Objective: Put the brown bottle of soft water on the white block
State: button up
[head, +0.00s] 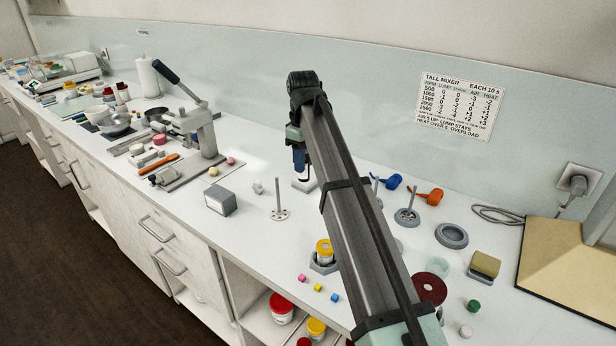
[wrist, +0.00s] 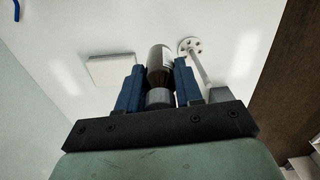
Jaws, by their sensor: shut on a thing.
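My gripper (wrist: 159,84) is shut on the brown bottle (wrist: 158,60), which sits between the two blue fingers in the wrist view. The bottle is dark with a pale label along one side and a grey end toward my wrist. The white block (wrist: 112,70) lies flat on the white counter, to the left of the bottle in the wrist view. In the head view my gripper (head: 299,162) points down just above the white block (head: 303,186). The bottle is hard to make out there. I cannot tell the exact gap between bottle and block.
A grey stand with a thin upright rod (head: 280,208) is close by; its round foot (wrist: 189,46) shows right of the bottle. A grey box (head: 220,199) stands farther left. Blue and orange tools (head: 430,196) lie to the right. The wall is close behind.

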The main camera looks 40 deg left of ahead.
jog(key=w+a+r+n, duration=0.2)
jog(key=w+a, duration=0.4)
jog(key=w, duration=0.6)
jog(key=shift+s+a+f, duration=0.1)
jog(key=shift+f, duration=2.25)
jog(key=shift+s+f, duration=0.1)
jog(key=shift+f, duration=2.2)
jog(key=o, duration=1.1)
jog(key=shift+f, duration=0.1)
notch_tip(320, 180, up, 12)
